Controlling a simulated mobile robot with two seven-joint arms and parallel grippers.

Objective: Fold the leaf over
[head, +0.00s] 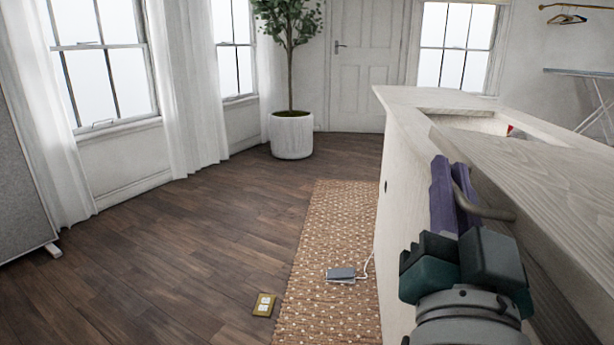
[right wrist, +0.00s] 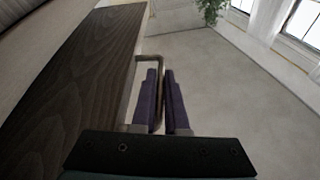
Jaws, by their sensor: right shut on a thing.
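The leaf (head: 545,175) is a pale wood-grained panel at the right of the head view, on the near side of the sewing cabinet (head: 410,98). It shows as a darker board in the right wrist view (right wrist: 75,85). Its exact tilt is hard to tell. A bent metal bar handle (head: 492,213) sticks out from the leaf's edge; it also shows in the right wrist view (right wrist: 136,88). My right gripper (head: 452,182) has its purple fingers shut on this handle, beside the cabinet's left side. The fingers hide part of the bar. My left gripper is out of view.
The cabinet top has a recessed opening (head: 465,123) with a small red item (head: 513,131) at its edge. A patterned rug (head: 325,225) with a pedal (head: 341,274) and cord lies left of the cabinet. A wall-plate-like item (head: 264,305) lies on the otherwise clear wooden floor.

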